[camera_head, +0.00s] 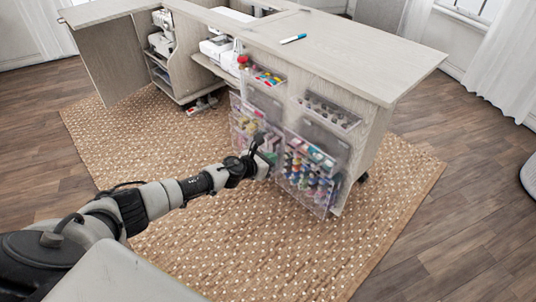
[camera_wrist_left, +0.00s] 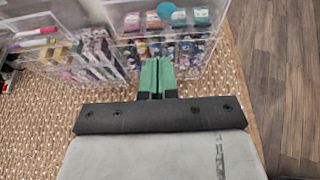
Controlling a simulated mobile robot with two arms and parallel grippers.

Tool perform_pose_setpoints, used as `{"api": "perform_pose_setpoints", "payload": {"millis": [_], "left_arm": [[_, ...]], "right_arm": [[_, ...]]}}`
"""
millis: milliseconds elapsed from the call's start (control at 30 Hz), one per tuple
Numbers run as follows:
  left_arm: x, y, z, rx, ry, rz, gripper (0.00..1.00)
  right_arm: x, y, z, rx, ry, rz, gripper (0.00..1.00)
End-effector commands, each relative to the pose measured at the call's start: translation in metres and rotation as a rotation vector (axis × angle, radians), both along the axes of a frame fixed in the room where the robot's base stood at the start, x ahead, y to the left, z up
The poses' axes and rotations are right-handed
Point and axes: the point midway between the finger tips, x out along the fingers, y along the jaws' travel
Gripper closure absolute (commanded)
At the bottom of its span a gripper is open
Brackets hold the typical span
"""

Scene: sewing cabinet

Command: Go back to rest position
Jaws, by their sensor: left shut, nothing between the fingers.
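My left gripper (camera_head: 266,155) reaches in from the left in the head view, in front of the clear organisers on the sewing cabinet (camera_head: 330,58). In the left wrist view its green fingertips (camera_wrist_left: 157,75) are together with nothing between them. They overlap the lower edge of a clear bin of thread spools (camera_wrist_left: 165,45) in the picture; I cannot tell whether they touch it. My right gripper is not in view.
Clear bins with colourful spools (camera_head: 312,170) hang low on the cabinet. A white sewing machine (camera_head: 217,48) sits inside. A patterned rug (camera_head: 230,245) covers the floor, with bare wood floor (camera_head: 470,190) to the right.

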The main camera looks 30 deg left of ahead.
Motion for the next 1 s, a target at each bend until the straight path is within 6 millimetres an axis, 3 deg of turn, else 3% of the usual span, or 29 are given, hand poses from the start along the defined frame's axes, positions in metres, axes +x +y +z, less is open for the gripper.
{"api": "perform_pose_setpoints", "payload": {"millis": [200,400,467,567,700,767,900,1000], "left_arm": [[-0.008,0.003,0.006,-0.001,0.0,0.0,1.0],[-0.009,0.003,0.006,-0.004,0.001,0.003,1.0],[-0.012,-0.003,0.005,-0.033,0.004,0.016,1.0],[-0.024,-0.026,0.001,-0.195,0.026,0.096,1.0],[-0.065,-0.07,-0.005,-0.665,0.127,0.381,1.0],[-0.089,-0.083,-0.008,-0.907,0.194,0.555,1.0],[-0.157,-0.091,-0.018,-1.408,0.357,1.014,1.0],[-0.203,-0.09,-0.024,-1.655,0.441,1.31,1.0]], "right_arm": [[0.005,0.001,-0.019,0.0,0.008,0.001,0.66],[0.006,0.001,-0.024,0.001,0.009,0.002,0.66],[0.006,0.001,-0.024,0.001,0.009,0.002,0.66],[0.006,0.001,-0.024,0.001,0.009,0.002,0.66],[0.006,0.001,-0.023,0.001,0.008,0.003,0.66],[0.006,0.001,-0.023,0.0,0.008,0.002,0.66],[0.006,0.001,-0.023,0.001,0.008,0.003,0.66],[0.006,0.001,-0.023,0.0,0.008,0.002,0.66]]}}
